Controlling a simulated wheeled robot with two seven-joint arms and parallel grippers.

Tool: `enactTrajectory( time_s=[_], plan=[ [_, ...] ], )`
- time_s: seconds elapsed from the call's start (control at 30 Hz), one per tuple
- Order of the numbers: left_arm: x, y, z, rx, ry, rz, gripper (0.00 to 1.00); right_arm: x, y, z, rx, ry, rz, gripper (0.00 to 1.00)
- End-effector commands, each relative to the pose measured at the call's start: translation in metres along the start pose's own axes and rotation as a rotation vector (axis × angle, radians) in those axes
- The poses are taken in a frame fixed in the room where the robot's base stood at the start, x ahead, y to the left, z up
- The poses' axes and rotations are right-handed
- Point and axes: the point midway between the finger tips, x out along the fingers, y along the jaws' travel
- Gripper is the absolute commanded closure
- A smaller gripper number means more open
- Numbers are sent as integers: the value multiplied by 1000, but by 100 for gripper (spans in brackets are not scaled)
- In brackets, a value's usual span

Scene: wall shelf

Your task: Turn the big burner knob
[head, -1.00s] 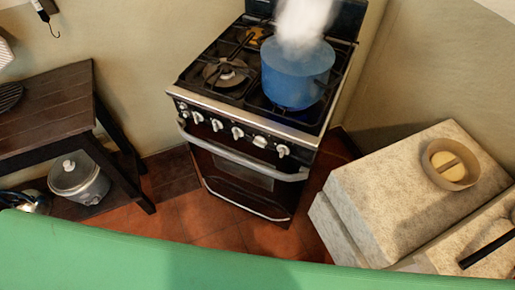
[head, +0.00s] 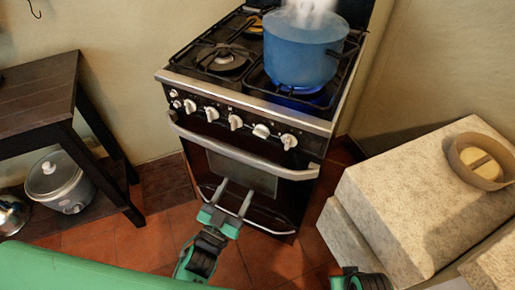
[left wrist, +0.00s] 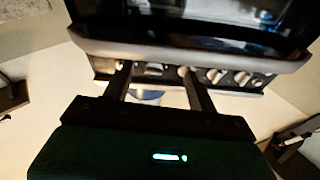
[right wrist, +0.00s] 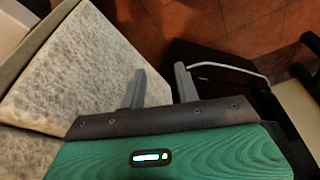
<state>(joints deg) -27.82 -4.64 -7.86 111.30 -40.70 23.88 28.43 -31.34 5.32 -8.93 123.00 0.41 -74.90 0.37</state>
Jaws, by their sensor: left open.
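The stove (head: 240,100) stands against the wall with a row of several pale knobs along its front panel. The rightmost knobs (head: 289,141) and (head: 261,131) sit below the blue pot; I cannot tell which is the big burner knob. My left gripper (head: 235,188) is open and empty, in front of the oven door and below the knobs. In the left wrist view its fingers (left wrist: 157,78) are spread, with knobs (left wrist: 215,75) beyond them. My right gripper (right wrist: 160,80) is open and empty beside the pale stone block; in the head view only its arm shows at the bottom edge.
A steaming blue pot (head: 300,52) stands over a lit blue flame. The oven handle (head: 240,156) sticks out below the knobs. A stone block (head: 420,200) with a round container (head: 482,162) is at right. A dark table (head: 40,100) is at left. Red floor lies open between.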

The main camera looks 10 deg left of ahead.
Motion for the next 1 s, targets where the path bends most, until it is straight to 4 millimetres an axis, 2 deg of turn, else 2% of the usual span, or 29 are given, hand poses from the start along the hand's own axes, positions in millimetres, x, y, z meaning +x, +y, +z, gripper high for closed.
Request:
enactTrajectory(
  time_s=[0.1,0.23,0.47,1.0],
  plan=[
    [2,-2,-32,27,95,11,42,-20,0,-3,2,16,-1,68],
    [3,-2,-51,39,139,19,42,-34,0,-4,3,20,-1,68],
    [22,-2,-60,41,150,21,42,-34,0,-4,3,16,-1,68],
    [114,0,-72,42,147,20,42,-12,0,1,3,-12,-1,68]
  ],
)
